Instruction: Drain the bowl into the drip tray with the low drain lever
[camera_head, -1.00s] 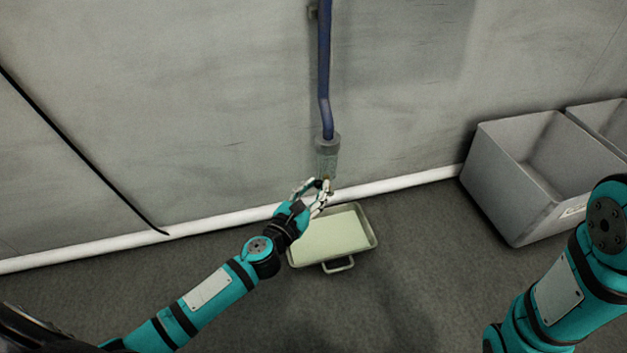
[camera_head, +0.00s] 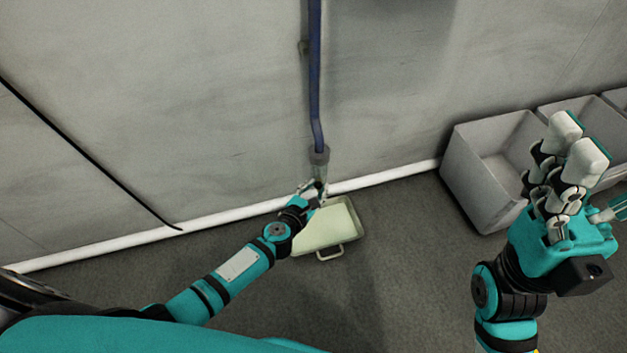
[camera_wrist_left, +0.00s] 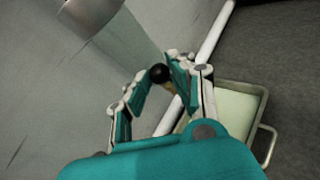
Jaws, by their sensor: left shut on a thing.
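The drip tray (camera_head: 330,238), shallow and pale green with a wire handle, lies on the floor by the wall. It shows in the left wrist view (camera_wrist_left: 231,104). Above it a blue pipe (camera_head: 315,85) ends in a grey fitting (camera_head: 319,157), also in the left wrist view (camera_wrist_left: 95,12). The drain lever's black round knob (camera_wrist_left: 158,73) sits between the fingers of my left gripper (camera_head: 316,188), which is shut on it just below the fitting. The fingers hide the rest of the lever. My right gripper (camera_head: 588,172) is raised, open and empty. The bowl is out of view.
Grey open bins (camera_head: 490,180) stand along the wall at the right, behind my right gripper. A white skirting pipe (camera_head: 140,240) runs along the wall's foot. A black cable (camera_head: 90,152) hangs at the left. The floor in front of the tray is clear.

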